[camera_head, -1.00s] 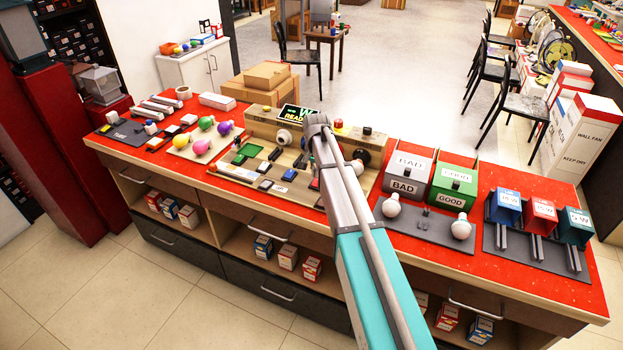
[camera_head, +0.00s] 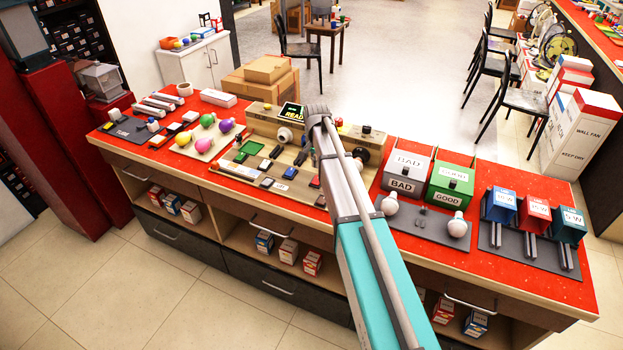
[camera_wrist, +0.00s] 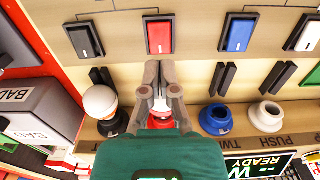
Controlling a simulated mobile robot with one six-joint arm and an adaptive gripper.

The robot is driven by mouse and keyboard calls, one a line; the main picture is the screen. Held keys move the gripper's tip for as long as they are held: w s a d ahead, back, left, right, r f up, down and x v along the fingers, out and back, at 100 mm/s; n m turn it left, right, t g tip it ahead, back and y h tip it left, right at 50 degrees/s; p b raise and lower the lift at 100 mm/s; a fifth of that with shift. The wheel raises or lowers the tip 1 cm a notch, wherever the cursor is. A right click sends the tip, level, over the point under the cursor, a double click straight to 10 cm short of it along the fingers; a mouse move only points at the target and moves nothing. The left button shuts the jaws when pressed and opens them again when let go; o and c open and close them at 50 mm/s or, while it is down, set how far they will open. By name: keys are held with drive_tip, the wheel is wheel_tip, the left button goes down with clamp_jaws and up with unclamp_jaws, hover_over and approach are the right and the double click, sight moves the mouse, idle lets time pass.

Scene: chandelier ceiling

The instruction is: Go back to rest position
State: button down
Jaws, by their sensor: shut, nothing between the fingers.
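My gripper (camera_wrist: 162,78) shows in the wrist view with its two grey fingers together and nothing between them. It is over the wooden test board (camera_wrist: 130,78), in front of a red socket (camera_wrist: 160,122), which it partly covers. Red (camera_wrist: 158,36), blue (camera_wrist: 238,34) and black (camera_wrist: 86,40) rocker switches lie beyond the fingertips. In the head view my arm reaches over the counter to the test board (camera_head: 262,127), and the fingers are hidden behind its end.
A white bulb (camera_wrist: 100,102) stands close left of my fingers in the wrist view. The BAD box (camera_head: 408,172) and GOOD box (camera_head: 450,186) stand right of my arm on the red counter (camera_head: 540,265). Colored bulbs lie on a tray (camera_head: 190,150) at left.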

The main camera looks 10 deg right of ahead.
drive_tip(key=shift+s, duration=0.1)
drive_tip(key=s+a+n, duration=0.2)
drive_tip(key=s+n, duration=0.5)
drive_tip(key=s, duration=2.2)
